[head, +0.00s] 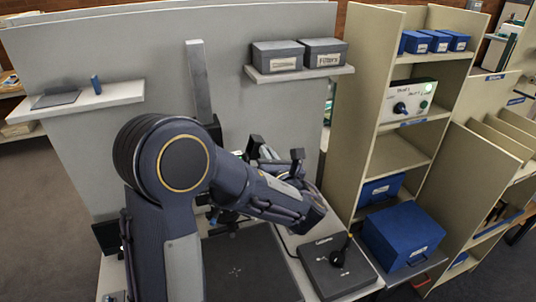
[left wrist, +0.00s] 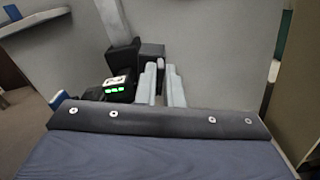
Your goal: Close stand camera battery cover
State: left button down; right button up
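The stand camera (left wrist: 118,88) shows in the left wrist view as a dark body with a green-lit display, just left of my left gripper's fingers. My left gripper (left wrist: 162,68) shows there as two pale fingers close together, with a narrow gap between them. I cannot tell whether they touch the camera or hold anything. The battery cover cannot be made out. In the head view my left arm hides most of the camera. The stand's grey column (head: 199,80) rises behind the arm, and its dark baseboard (head: 245,268) lies below. My right gripper is not in view.
A shelf (head: 120,94) at the left holds a small blue block (head: 95,83). Two grey boxes stand on a wall shelf (head: 300,75). A dark flat unit (head: 337,275) with a black knob-like part sits right of the baseboard. A blue box (head: 402,235) stands in the right-hand shelving.

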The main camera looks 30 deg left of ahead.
aim_at(251, 156)
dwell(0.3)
pick_arm(q)
jog(key=s+a+n+b, duration=0.1)
jog(key=n+b, duration=0.2)
jog(key=b, duration=0.1)
jog(key=s+a+n+b, duration=0.1)
jog(key=n+b, duration=0.2)
jog(key=b, duration=0.2)
jog(key=s+a+n+b, duration=0.1)
jog(key=n+b, duration=0.3)
jog(key=b, duration=0.1)
jog(key=shift+s+r, duration=0.25)
jog(key=shift+r, duration=0.1)
jog(key=shift+s+a+f+n+b, duration=0.5)
jog(key=shift+n+b, duration=1.45)
jog(key=shift+b, duration=0.95)
jog(key=shift+s+a+f+n+b, duration=0.5)
jog(key=shift+n+b, duration=1.4)
jog(key=shift+b, duration=1.05)
jog(key=shift+s+a+f+n+b, duration=0.35)
jog(key=shift+s+n+b, duration=0.3)
jog(key=shift+n+b, duration=1.8)
jog(key=shift+r+m+b, duration=0.1)
jog(key=shift+m+b, duration=0.3)
jog(key=shift+b, duration=0.05)
jog(key=c, duration=1.6)
grip_release()
jog(key=shift+o, duration=0.2)
